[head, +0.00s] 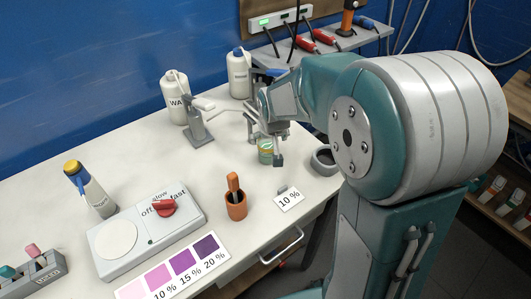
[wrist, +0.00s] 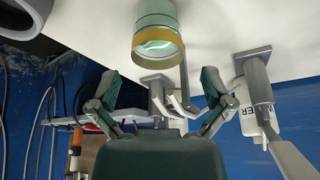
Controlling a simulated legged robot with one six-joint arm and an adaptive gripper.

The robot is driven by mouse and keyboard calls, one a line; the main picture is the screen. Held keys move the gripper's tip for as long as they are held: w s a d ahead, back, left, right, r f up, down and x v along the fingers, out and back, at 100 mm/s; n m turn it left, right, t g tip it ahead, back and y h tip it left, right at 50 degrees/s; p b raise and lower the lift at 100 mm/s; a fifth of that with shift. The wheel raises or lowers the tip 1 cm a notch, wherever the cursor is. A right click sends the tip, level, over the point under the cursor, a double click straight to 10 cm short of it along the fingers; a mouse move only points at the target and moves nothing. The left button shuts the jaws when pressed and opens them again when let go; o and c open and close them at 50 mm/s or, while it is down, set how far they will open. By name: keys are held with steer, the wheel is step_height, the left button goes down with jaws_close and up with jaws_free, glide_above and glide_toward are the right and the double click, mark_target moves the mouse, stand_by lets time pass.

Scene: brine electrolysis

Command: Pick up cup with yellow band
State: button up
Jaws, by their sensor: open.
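The cup with the yellow band (head: 265,153) is a small greenish glass on the white table, near its right end. In the wrist view, which is upside down, the cup (wrist: 157,38) shows at the top middle with its yellow band near the rim. My gripper (wrist: 160,85) is open and empty, with its fingers spread wide and the cup ahead, lined up with the gap. In the head view my gripper (head: 266,137) is at the cup and partly overlaps it. I cannot tell there whether a finger touches it.
A grey mortar (head: 324,161) stands right of the cup, and a wooden holder with a pestle-like handle (head: 236,203) in front-left. A metal stand (head: 197,128) and white bottles (head: 175,98) are behind.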

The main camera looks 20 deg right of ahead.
mark_target(270, 162)
steer(key=x, duration=0.3)
steer(key=shift+w+d, duration=0.1)
steer(key=shift+d, duration=0.3)
steer(key=x, duration=0.3)
steer(key=a+x, duration=0.1)
steer(key=x, duration=0.1)
steer(key=shift+w, duration=0.15)
steer(key=shift+w+d+f, duration=0.1)
steer(key=shift+d, duration=0.1)
steer(key=c, duration=1)
